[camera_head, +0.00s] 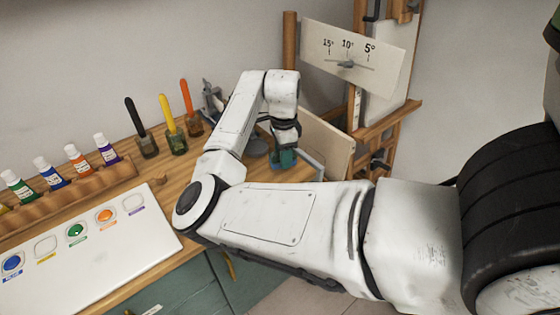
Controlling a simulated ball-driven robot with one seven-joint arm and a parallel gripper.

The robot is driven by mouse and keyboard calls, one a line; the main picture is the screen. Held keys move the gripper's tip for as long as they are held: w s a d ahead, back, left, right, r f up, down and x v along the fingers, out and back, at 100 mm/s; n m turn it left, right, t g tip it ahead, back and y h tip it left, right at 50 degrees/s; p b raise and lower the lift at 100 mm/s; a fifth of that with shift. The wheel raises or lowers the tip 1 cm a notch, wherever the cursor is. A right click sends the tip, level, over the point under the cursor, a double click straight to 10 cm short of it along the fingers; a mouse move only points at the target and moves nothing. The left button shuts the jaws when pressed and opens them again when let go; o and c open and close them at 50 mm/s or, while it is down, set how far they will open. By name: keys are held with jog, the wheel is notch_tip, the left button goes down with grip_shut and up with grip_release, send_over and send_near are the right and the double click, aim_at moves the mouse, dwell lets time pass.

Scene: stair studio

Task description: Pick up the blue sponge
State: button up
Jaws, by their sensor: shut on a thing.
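My gripper (285,147) points down at the right end of the wooden desk, at the end of my white arm. It is shut on a small blue-teal block, the blue sponge (284,160), which shows just below the fingers. The sponge is partly covered by the gripper, and I cannot tell whether it touches the desk top. The fingertips themselves are dark and hard to make out.
Paint tubes stand in a wooden rack (70,197) at left. A white palette board (90,255) lies in front. A wooden easel (372,135) and a board with angle marks (353,57) stand right.

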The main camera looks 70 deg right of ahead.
jog(key=s+a+r, duration=0.6)
jog(key=s+r, duration=0.2)
jog(key=s, duration=0.3)
jog(key=shift+a+r, duration=0.25)
jog(key=shift+a, duration=0.1)
